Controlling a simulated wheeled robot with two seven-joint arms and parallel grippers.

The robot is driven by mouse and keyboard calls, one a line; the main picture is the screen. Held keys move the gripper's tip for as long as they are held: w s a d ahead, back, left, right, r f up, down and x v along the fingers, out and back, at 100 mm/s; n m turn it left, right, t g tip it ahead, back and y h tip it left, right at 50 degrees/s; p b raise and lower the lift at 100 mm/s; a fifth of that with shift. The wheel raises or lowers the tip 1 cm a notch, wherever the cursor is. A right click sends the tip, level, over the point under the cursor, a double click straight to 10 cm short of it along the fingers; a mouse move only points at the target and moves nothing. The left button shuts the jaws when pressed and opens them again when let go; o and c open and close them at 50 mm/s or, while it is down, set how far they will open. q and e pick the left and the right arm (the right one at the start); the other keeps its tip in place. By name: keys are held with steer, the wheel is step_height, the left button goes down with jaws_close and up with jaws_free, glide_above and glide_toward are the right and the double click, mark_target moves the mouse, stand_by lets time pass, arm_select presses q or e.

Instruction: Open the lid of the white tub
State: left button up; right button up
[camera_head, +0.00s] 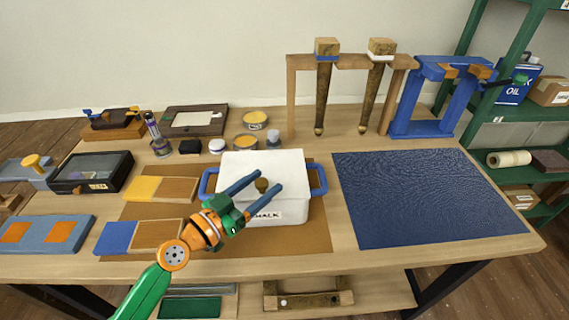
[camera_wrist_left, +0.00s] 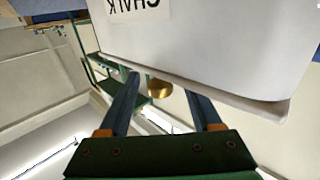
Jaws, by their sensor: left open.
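The white tub (camera_head: 292,210), labelled CHALK and with blue side handles, stands on a brown mat (camera_head: 305,245) on the bench. Its white lid (camera_head: 275,162) looks shut. A dark brass knob (camera_head: 261,185) sits near the lid's front edge. My left gripper (camera_head: 269,180) is open at the tub's front, its blue fingers pointing toward the lid. In the left wrist view the knob (camera_wrist_left: 159,88) appears between the two spread fingertips (camera_wrist_left: 162,86), not gripped. The tub (camera_wrist_left: 190,35) fills the upper part there. My right gripper is not in view.
Left of the tub lie a yellow-and-wood panel (camera_head: 160,189), a blue-and-wood panel (camera_head: 140,236) and a black glass-topped case (camera_head: 92,172). Small tins (camera_head: 246,143) stand behind. A bare blue mat (camera_head: 420,200) lies right. Wooden legs on a stand (camera_head: 300,100) rise behind.

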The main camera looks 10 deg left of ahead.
arm_select(q)
steer(key=shift+w+d+r+p, duration=0.35)
steer(key=shift+w+r, duration=0.1)
steer(key=shift+w, duration=0.25)
steer(key=shift+w+d+f, duration=0.3)
steer(key=shift+w+d, duration=0.25)
steer(key=shift+w, duration=0.3)
steer(key=shift+s+a, duration=0.1)
steer(key=shift+s, duration=0.05)
jaws_close()
steer(key=shift+r, duration=0.1)
